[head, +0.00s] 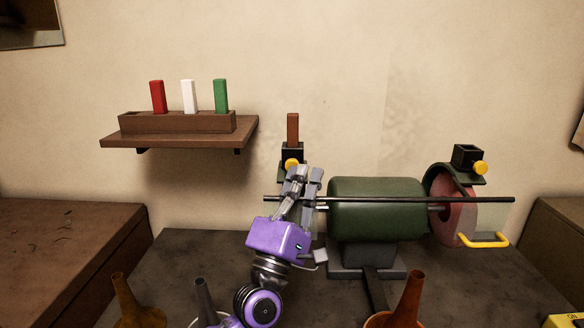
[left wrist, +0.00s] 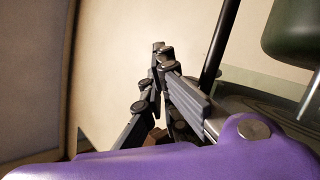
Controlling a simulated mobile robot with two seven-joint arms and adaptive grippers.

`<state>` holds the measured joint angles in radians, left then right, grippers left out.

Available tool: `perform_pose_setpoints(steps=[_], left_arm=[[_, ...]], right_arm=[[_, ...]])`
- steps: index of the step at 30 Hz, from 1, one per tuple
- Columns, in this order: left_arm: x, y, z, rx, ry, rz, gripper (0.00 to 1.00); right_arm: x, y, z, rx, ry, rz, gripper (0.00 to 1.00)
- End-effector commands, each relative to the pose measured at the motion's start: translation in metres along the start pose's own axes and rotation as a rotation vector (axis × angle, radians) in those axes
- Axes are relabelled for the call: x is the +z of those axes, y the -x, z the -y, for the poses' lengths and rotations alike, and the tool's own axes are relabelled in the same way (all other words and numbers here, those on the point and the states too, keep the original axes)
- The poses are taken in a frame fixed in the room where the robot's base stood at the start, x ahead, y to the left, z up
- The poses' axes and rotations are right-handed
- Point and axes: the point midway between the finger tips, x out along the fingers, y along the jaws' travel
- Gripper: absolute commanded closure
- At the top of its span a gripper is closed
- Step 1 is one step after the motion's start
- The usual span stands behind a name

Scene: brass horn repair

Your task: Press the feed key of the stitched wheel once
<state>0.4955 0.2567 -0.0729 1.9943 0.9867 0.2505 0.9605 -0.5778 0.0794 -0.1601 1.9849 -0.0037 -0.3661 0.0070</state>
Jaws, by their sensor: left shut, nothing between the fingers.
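A green buffing motor (head: 376,208) stands on the dark bench with a wheel at each end. The right wheel (head: 458,215) is pinkish. The left wheel is mostly hidden behind my left gripper, and I cannot tell its stitching. Above the left end, a black holder (head: 292,151) carries an upright brown bar (head: 292,130) and has a round yellow key (head: 291,164). A second yellow key (head: 481,167) sits on the empty right holder (head: 466,155). My left gripper (head: 308,172) is shut and empty, its fingertips pointing up just right of and below the left key; contact is unclear. It also shows in the left wrist view (left wrist: 163,52).
A long dark rod (head: 480,199) crosses in front of the motor. A yellow handle (head: 485,241) juts out at right. Several horn-like funnels (head: 409,298) stand along the front. A wall shelf (head: 180,139) at left holds red, white and green bars.

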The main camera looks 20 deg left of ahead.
Motion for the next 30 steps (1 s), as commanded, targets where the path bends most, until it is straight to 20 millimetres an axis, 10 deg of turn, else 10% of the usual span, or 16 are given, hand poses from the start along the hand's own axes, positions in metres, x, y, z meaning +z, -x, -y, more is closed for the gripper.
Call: perform_pose_setpoints(steps=[30], left_arm=[[-0.0073, -0.0077, 0.0064, -0.001, -0.001, -0.002, 1.0]], right_arm=[[0.0045, -0.0009, -0.0001, 0.0, -0.001, 0.006, 1.0]])
